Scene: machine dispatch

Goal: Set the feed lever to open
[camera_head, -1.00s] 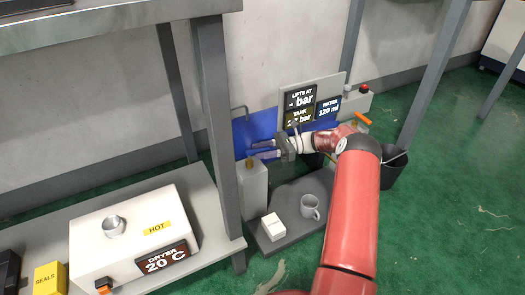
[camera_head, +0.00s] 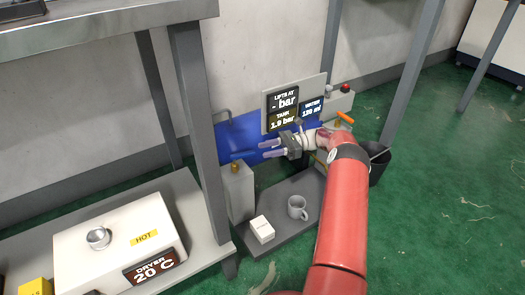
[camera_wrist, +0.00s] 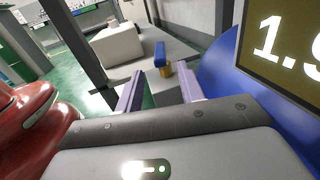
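A small blue lever on a brass stem (camera_wrist: 161,52) shows in the wrist view, beyond my fingertips. In the head view a brass fitting (camera_head: 237,166) tops a grey box left of the blue machine. An orange lever (camera_head: 345,117) is at the machine's right side. No label tells which is the feed lever. My gripper (camera_head: 268,150) is open and empty, in front of the blue panel and right of the brass fitting. In the wrist view its two fingers (camera_wrist: 158,92) are apart, with nothing between them and the blue lever slightly beyond.
The display board (camera_head: 290,106) reads tank 1.9 bar, water 120 ml. A mug (camera_head: 297,207) and a white box (camera_head: 262,229) stand on the grey base below. A table leg (camera_head: 200,120) rises at left, near the dryer (camera_head: 120,243). A black bin (camera_head: 379,163) is at right.

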